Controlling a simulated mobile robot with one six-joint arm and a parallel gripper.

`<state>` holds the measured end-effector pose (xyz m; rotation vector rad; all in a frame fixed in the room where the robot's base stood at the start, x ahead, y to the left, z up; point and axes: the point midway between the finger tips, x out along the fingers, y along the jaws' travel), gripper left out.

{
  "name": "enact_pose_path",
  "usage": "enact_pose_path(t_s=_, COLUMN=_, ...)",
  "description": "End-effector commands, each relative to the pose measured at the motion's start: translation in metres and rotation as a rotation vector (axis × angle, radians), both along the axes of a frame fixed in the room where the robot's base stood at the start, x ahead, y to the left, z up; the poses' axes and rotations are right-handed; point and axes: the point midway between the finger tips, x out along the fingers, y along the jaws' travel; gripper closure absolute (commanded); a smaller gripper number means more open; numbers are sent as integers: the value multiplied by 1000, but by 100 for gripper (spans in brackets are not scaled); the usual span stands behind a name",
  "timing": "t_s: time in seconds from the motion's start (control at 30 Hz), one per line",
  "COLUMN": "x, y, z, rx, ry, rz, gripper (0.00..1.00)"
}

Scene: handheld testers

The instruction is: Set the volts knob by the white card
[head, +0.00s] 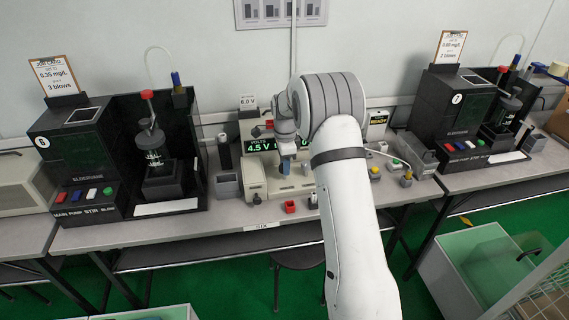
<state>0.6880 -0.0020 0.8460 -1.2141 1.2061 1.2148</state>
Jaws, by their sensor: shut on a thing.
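The white card (248,101) stands behind the pale bench instrument and reads 6.0 V. The instrument's dark display (262,146) shows about 4.5 V in green, partly covered by my arm. My gripper (287,163) points down at the front of the instrument (255,174), just right of the lit digits. It is shut on what seems to be the volts knob. The knob itself is hidden behind the fingers and wrist, so its pointer cannot be read.
Dark tester stations numbered 6 (75,150) and 7 (460,125) stand at left and right. Several coloured buttons lie right of my arm.

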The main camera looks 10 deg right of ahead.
Motion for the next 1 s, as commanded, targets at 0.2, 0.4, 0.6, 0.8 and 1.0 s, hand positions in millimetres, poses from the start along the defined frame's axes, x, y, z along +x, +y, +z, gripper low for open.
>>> enact_pose_path(t_s=0.2, x=1, y=0, z=1, rx=0, ry=-4, rz=-204, gripper=89)
enact_pose_path(t_s=0.4, x=0, y=0, z=1, rx=0, ry=-4, rz=-393, gripper=89)
enact_pose_path(t_s=0.6, x=0, y=1, z=2, rx=1, ry=-5, rz=-568, gripper=89)
enact_pose_path(t_s=0.8, x=0, y=1, z=2, rx=1, ry=-5, rz=-708, gripper=89)
enact_pose_path(t_s=1.0, x=0, y=1, z=2, rx=1, ry=-5, rz=-800, gripper=89)
